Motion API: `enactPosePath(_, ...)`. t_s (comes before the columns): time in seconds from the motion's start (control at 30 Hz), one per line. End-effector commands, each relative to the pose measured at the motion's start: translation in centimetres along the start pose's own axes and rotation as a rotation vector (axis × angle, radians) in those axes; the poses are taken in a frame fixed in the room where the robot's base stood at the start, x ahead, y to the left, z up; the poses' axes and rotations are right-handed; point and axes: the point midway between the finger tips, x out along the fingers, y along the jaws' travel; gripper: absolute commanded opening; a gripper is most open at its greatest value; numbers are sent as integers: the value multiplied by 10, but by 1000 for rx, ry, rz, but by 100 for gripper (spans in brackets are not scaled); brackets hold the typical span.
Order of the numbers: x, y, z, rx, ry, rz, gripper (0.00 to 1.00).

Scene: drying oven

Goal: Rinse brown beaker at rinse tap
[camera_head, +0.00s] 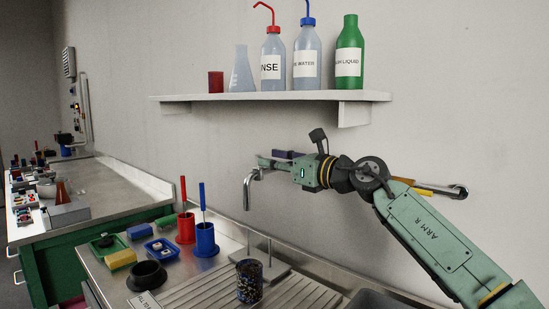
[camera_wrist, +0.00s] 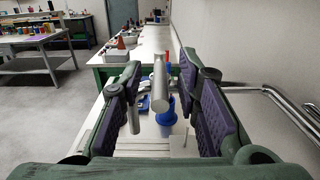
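A metal tap (camera_head: 250,190) with a down-bent spout stands out from the wall above the sink counter. My gripper (camera_head: 268,162) is at the tap. In the wrist view my gripper (camera_wrist: 160,88) is open, its purple pads wide apart. The grey tap spout (camera_wrist: 160,80) lies between the pads, with gaps on both sides. A dark speckled beaker (camera_head: 249,281) stands upright on the ribbed drainboard below the tap. I cannot tell whether it is the brown beaker. A brown conical flask (camera_head: 62,190) stands on the far bench. No water shows.
Red (camera_head: 185,228) and blue (camera_head: 206,240) brush holders, sponges and a black bowl (camera_head: 147,275) crowd the counter's left part. A wall shelf (camera_head: 270,96) with bottles hangs above my gripper. A metal rail (camera_wrist: 285,115) runs along the wall at right.

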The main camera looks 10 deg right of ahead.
Motion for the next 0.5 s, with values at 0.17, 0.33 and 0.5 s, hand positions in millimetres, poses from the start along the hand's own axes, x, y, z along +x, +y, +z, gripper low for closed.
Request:
enactPosePath(0.17, 2, 0, 0, 0, 0, 0, 30)
enactPosePath(0.33, 1, 0, 0, 0, 0, 0, 25)
enactPosePath(0.5, 1, 0, 0, 0, 0, 0, 14)
